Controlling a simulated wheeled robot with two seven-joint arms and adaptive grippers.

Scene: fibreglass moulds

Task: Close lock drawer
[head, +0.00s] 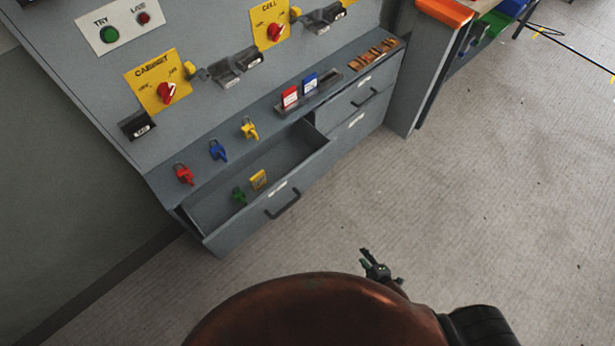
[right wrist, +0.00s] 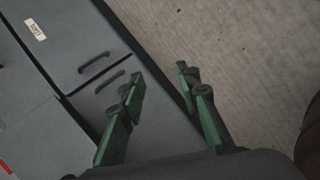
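A green padlock (head: 239,195) and a yellow tag (head: 258,179) lie inside. My right gripper (head: 375,265) is over the floor, to the right of and apart from the drawer. In the right wrist view its green-padded fingers (right wrist: 160,105) are spread with nothing between them. Grey drawer fronts with two handles show there, but I cannot tell which drawer is which. My left gripper is not in view.
Red (head: 184,174), blue (head: 217,151) and yellow (head: 249,129) padlocks are on the ledge above the drawer. A second drawer unit (head: 362,107) to the right looks shut. The carpeted floor (head: 480,200) at right is clear.

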